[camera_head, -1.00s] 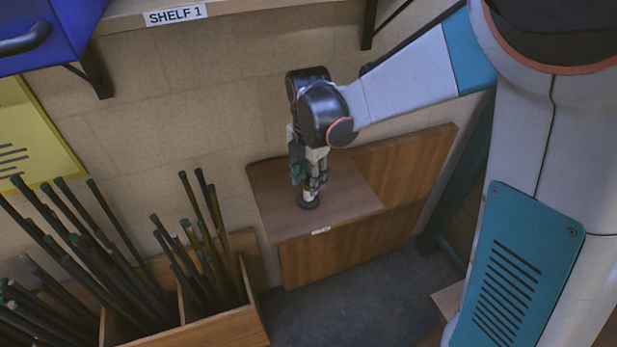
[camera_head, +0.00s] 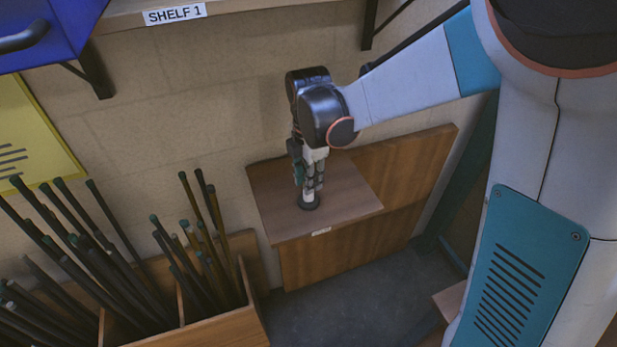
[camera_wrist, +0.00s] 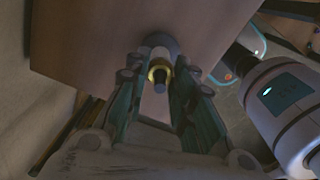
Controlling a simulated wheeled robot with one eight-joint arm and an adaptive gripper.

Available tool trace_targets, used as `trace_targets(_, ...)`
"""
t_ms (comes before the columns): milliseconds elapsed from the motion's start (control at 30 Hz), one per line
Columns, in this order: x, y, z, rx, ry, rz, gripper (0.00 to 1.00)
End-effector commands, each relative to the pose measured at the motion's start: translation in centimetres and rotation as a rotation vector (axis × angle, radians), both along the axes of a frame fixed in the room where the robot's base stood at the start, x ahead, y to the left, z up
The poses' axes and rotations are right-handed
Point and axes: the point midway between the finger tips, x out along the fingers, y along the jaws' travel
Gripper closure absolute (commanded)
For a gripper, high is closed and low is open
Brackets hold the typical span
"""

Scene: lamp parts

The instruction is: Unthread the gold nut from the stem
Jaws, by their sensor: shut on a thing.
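The stem (camera_wrist: 160,86) stands upright on a wooden ledge, seen end-on in the wrist view with a dark tip. The gold nut (camera_wrist: 152,73) is a yellow ring around the stem, between my fingertips. A dark round foot (camera_head: 309,205) shows under my gripper in the head view, resting on the ledge. My gripper (camera_head: 310,186) points straight down over it and is shut on the gold nut. In the wrist view its two green fingers (camera_wrist: 159,74) flank the nut. In the head view the fingers hide the nut.
The wooden ledge (camera_head: 350,199) is otherwise bare and stands against the wall. A wooden bin (camera_head: 222,329) of dark rods is at the lower left. A shelf (camera_head: 240,6) with a blue box (camera_head: 45,25) is above.

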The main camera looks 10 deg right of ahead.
Motion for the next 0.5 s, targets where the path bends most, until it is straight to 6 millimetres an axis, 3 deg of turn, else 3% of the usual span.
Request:
trace_targets(300, -0.03, 0.0, 0.01, 0.0, 0.0, 0.396, 1.0)
trace_targets(500, -0.04, -0.01, 0.04, 0.0, 0.001, 0.505, 1.0)
